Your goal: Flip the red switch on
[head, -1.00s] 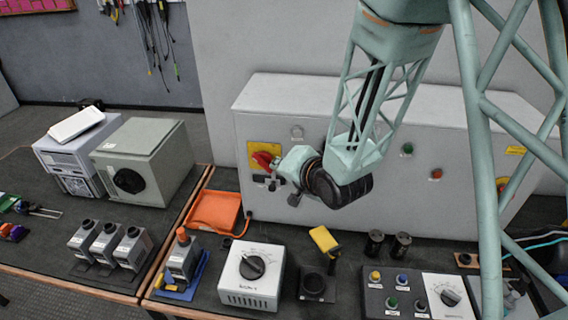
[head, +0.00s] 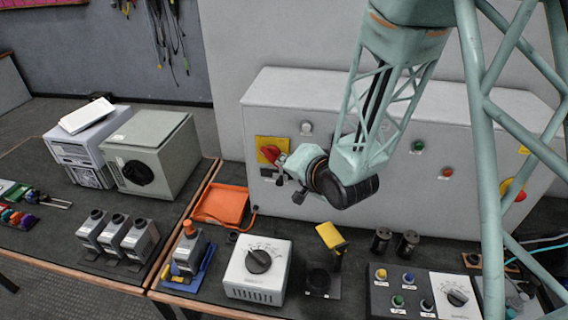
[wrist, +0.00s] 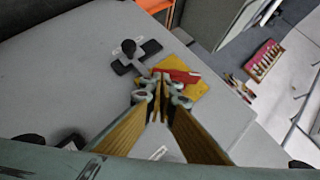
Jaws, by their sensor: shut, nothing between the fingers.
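The red switch (head: 270,153) is a rotary handle on a yellow plate (head: 264,143), at the left end of the grey cabinet's front. In the wrist view the red handle (wrist: 181,75) lies across the yellow plate (wrist: 192,92), just beyond my fingertips. My gripper (head: 283,162) is shut and empty, its tips right beside the handle. In the wrist view my gripper (wrist: 160,88) partly covers the handle's near end. I cannot tell whether the tips touch it.
The grey cabinet (head: 400,105) fills the back of the bench. A black handle (wrist: 130,50) stands out from it near the switch. An orange tray (head: 222,205), a white dial box (head: 258,272) and a yellow-topped device (head: 329,236) stand below on the bench.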

